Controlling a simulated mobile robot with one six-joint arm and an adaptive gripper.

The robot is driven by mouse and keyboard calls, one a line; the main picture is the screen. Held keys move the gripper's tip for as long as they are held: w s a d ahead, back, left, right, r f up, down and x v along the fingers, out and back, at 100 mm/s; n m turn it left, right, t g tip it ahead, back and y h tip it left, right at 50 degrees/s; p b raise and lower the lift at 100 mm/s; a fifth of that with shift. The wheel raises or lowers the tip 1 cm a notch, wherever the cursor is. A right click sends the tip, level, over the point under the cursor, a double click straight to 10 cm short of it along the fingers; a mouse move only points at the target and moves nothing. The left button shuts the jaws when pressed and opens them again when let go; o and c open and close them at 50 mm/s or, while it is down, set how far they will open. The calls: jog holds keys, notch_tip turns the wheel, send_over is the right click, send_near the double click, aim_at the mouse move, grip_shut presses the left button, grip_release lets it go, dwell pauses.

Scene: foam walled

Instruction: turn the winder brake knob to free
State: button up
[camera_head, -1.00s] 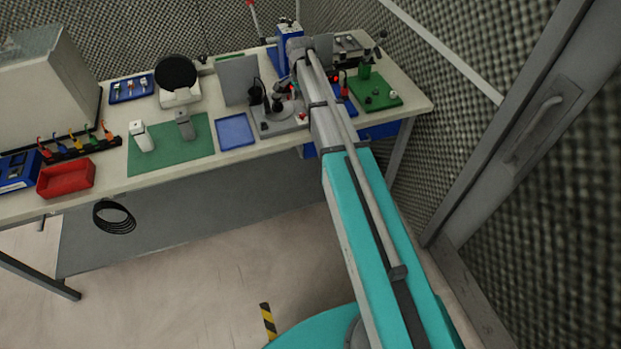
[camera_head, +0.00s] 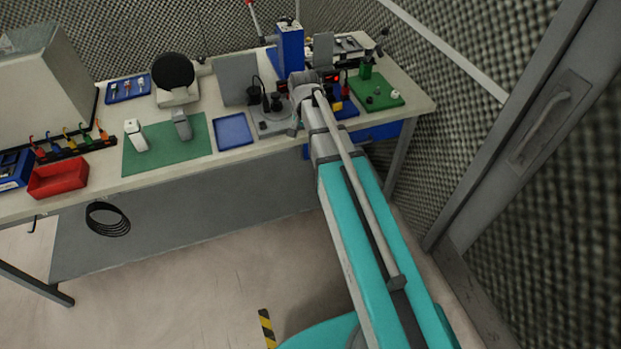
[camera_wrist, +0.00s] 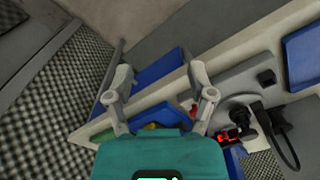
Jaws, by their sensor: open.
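My gripper (camera_wrist: 162,84) is open and empty in the wrist view, its two grey fingers spread above the bench's front edge. A black square part (camera_wrist: 266,77) sits on the grey base.
A blue tray (camera_head: 233,131) lies left of the fixture. A tall blue unit (camera_head: 290,46) stands behind it, and a green board (camera_head: 377,93) lies to the right. A foam wall and a door frame (camera_head: 505,140) close off the right side. The floor before the bench is clear.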

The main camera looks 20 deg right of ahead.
jog(key=s+a+f+n+b, duration=0.1)
jog(key=s+f+n+b, duration=0.1)
jog(key=s, duration=0.4)
jog(key=s+f+n+b, duration=0.2)
jog(key=s+n, duration=0.1)
jog(key=s, duration=0.3)
jog(key=shift+s+a+f+n, duration=0.15)
jog(key=shift+s+a+n, duration=0.15)
jog(key=shift+s+a, duration=0.05)
jog(key=shift+s+a+n, duration=0.15)
jog(key=shift+s+n, duration=0.35)
jog(key=shift+s, duration=0.75)
